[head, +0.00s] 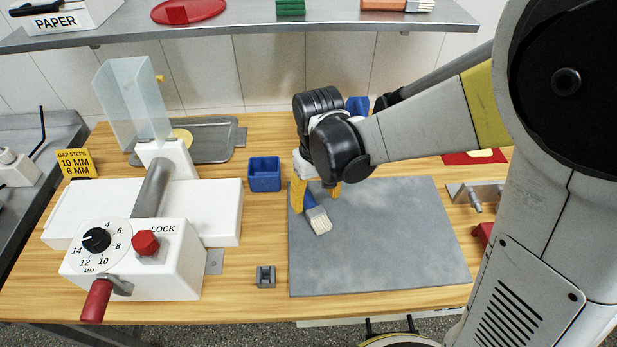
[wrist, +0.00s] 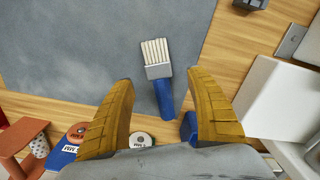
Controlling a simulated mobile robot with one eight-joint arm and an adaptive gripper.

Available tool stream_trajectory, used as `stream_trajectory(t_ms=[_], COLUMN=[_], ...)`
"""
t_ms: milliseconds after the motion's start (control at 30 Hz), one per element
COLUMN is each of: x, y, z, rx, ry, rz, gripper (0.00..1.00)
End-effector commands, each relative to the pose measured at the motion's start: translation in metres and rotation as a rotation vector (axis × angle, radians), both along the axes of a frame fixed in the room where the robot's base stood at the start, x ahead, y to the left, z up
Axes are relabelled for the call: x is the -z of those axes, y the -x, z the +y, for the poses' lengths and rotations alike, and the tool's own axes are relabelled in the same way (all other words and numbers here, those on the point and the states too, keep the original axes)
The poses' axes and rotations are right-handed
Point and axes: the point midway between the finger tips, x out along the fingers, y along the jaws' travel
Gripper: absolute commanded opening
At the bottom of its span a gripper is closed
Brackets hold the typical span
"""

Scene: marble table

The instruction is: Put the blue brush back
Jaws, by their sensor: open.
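The blue brush (head: 319,220) has a blue handle, a grey band and white bristles. It lies on the dark grey slab, bristles toward the front. In the wrist view the brush (wrist: 157,62) points bristles up the picture, its handle running down between my fingers. My gripper (head: 316,192) is open, yellow fingers pointing down over the handle end. In the wrist view my gripper (wrist: 165,95) has one finger on each side of the handle, with gaps and no clear contact. Part of the handle is hidden by my gripper in the head view.
A small blue box (head: 264,186) stands left of the grey slab (head: 390,250). A white machine (head: 215,215) with a dial fills the left. A small grey block (head: 265,277) sits at the front. A metal shelf (head: 240,34) crosses the back; another brush (head: 418,6) lies there.

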Motion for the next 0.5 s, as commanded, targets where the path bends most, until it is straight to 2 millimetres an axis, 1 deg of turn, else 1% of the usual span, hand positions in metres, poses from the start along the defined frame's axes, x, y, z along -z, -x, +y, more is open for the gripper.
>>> stream_trajectory(t_ms=[33,267,500], x=[0.009,0.024,0.061], y=[0.0,0.0,0.001], z=[0.0,-0.001,-0.002], rx=[0.0,0.001,0.001], ry=[0.0,0.0,0.0], rz=[0.0,-0.001,-0.001], gripper=[0.66,0.66,0.66])
